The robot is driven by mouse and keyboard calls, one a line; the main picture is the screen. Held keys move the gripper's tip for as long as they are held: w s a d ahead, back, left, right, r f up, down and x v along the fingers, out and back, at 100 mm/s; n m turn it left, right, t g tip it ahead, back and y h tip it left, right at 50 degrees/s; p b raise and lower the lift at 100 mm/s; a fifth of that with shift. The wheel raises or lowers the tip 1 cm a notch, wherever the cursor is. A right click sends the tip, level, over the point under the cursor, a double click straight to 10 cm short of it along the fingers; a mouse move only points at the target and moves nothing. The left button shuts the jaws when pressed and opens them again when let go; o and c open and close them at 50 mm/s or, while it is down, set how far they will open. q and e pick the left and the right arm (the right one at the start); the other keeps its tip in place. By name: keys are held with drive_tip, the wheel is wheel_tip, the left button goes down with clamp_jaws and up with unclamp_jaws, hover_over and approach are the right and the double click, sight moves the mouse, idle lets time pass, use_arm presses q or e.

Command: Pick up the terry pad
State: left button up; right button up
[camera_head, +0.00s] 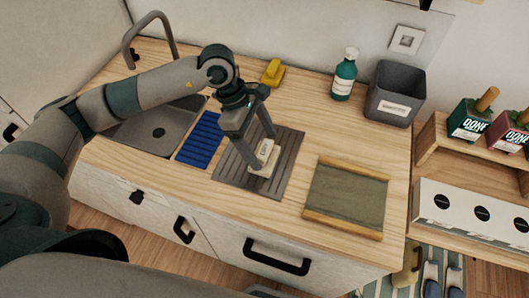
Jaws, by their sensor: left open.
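A small cream pad with a dark printed mark, which looks like the terry pad (263,158), lies on the grey slatted mat (283,172) on the wooden counter. My left gripper (261,151) reaches down over it from the upper left. Its fingers are open, one at the pad's left side and one by its far end. Whether the fingers touch the pad I cannot tell. My right gripper is not in view.
A blue ribbed mat (201,140) and a sink (158,130) with a tall faucet (150,30) lie left. A tray with a grey-green middle (346,198) lies right. A yellow item (273,73), teal bottle (344,77) and grey bin (395,92) stand behind.

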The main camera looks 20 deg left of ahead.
use_arm(q)
drive_tip(key=shift+p+x, duration=0.35)
drive_tip(key=shift+x, duration=0.95)
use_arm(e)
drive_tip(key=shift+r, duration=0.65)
use_arm(q)
drive_tip(key=shift+c, duration=0.5)
drive_tip(key=c, duration=0.6)
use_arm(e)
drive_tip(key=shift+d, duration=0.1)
use_arm(q)
drive_tip(key=shift+o, duration=0.2)
drive_tip(key=shift+r, duration=0.2)
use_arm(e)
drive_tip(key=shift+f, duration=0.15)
